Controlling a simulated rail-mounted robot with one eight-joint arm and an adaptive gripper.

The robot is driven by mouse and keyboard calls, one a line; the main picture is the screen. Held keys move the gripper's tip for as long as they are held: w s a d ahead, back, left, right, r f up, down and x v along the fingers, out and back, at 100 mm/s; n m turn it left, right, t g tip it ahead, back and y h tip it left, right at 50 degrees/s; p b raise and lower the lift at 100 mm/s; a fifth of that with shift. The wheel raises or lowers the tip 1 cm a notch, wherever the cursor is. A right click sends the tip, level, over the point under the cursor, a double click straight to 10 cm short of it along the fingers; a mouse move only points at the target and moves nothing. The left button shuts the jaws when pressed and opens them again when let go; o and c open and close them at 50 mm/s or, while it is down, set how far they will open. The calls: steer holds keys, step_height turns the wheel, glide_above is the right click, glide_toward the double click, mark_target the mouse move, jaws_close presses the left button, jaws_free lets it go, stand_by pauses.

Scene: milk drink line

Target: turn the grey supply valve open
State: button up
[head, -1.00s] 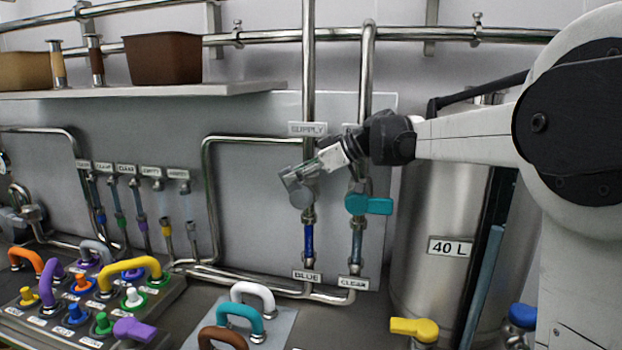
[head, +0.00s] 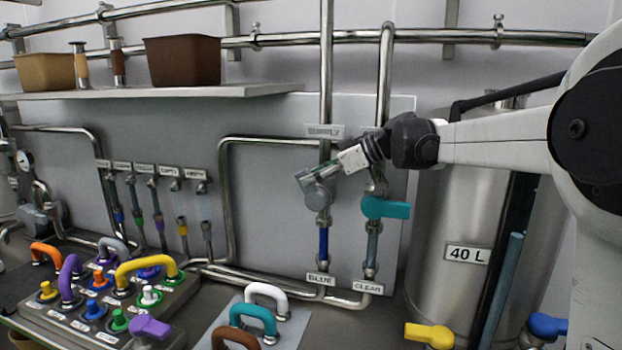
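The grey supply valve (head: 318,195) sits on the vertical pipe under the SUPPLY label (head: 325,131), above a blue-filled section of pipe. Its short grey handle appears to point up and left. My gripper (head: 308,176) reaches in from the right, with its fingers at the handle's upper side. The fingers are small and overlap the handle, so I cannot tell whether they touch it or how far apart they are. They partly hide the valve's top.
A teal-handled valve (head: 386,207) is on the CLEAR pipe just right of the grey valve. A steel 40 L tank (head: 440,285) stands further right. A shelf (head: 170,92) with brown tubs is at upper left. Coloured handles fill the lower left panel.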

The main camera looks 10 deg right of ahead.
steer(key=v, duration=0.7)
steer(key=shift+a, duration=0.1)
steer(key=shift+c, duration=0.5)
